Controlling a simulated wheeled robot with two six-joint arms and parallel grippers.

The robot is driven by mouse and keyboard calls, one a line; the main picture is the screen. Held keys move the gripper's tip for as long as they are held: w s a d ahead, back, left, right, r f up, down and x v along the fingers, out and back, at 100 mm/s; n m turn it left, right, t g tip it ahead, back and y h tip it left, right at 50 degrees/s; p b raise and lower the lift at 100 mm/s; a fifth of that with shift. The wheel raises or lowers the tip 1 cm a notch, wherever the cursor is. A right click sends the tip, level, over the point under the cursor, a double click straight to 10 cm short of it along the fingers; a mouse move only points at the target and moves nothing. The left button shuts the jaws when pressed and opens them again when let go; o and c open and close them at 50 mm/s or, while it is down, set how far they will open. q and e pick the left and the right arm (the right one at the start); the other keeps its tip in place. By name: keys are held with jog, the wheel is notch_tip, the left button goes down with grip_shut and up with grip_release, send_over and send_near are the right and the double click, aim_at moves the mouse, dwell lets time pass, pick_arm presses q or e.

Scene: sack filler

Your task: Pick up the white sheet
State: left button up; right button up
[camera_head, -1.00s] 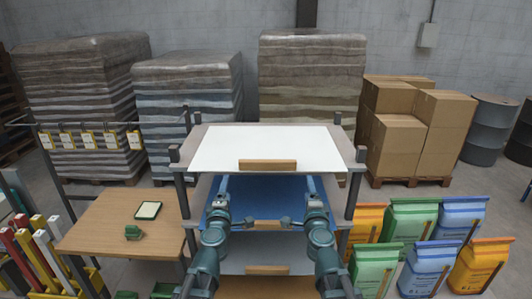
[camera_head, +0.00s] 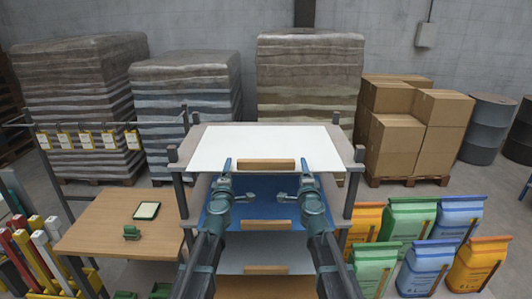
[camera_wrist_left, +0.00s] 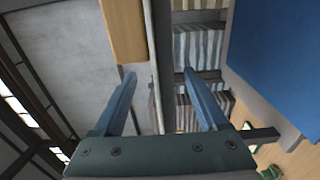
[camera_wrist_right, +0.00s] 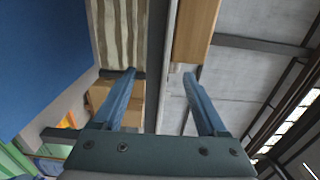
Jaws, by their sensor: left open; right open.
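The white sheet (camera_head: 265,142) lies flat on the top level of a grey rack, with a wooden strip (camera_head: 266,164) at its front edge. My left gripper (camera_head: 236,182) is open at the front edge, left of the strip. My right gripper (camera_head: 293,181) is open at the front edge, right of the strip. In the left wrist view, a thin edge runs between the open fingers (camera_wrist_left: 158,78). The right wrist view shows a similar edge between its fingers (camera_wrist_right: 160,77). Whether any finger touches the sheet cannot be told.
A blue sheet (camera_head: 262,213) and a grey sheet (camera_head: 270,246) lie on lower levels, each with a wooden strip. Rack posts (camera_head: 356,172) rise at the corners. A wooden table (camera_head: 115,225) stands left; colored sacks (camera_head: 408,222) stand right.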

aim_at(234, 168)
pick_arm(q)
jog(key=w, duration=0.3)
jog(key=shift+w, duration=0.3)
pick_arm(e)
jog(key=w, duration=0.3)
jog(key=shift+w, duration=0.3)
pick_arm(q)
jog(key=shift+d, duration=0.45)
pick_arm(e)
jog(key=shift+a, duration=0.45)
pick_arm(q)
jog(key=shift+s+d, duration=0.1)
jog(key=shift+d, duration=0.15)
pick_arm(e)
jog(key=shift+s+a, duration=0.1)
jog(key=shift+a, duration=0.1)
pick_arm(q)
jog(key=shift+s, duration=0.1)
pick_arm(e)
jog(key=shift+s+a, duration=0.1)
